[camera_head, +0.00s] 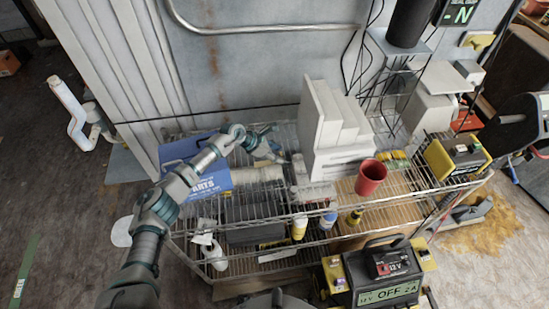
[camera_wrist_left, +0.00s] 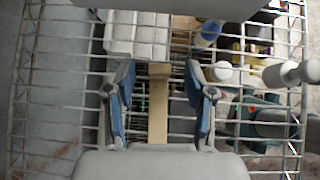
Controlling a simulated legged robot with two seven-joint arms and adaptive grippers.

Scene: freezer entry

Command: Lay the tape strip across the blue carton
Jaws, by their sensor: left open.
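The blue carton (camera_head: 215,182), marked PARTS, sits on the wire shelf at the left in the head view. My left forearm partly covers it. My left gripper (camera_head: 268,150) is just right of the carton, over the shelf. In the left wrist view its two blue-padded fingers (camera_wrist_left: 160,103) stand apart. A narrow tan strip (camera_wrist_left: 158,110), which looks like the tape strip, shows between them, with gaps on both sides. I cannot tell how far below the fingers it lies. I cannot make out the strip in the head view. My right gripper is not in view.
The wire rack (camera_head: 410,193) also holds white blocks (camera_head: 335,130), a red cup (camera_head: 370,178) and several bottles (camera_head: 299,228). A yellow-black device (camera_head: 457,157) stands at its right end. A charger (camera_head: 385,275) is in front. The wall (camera_head: 255,65) is close behind.

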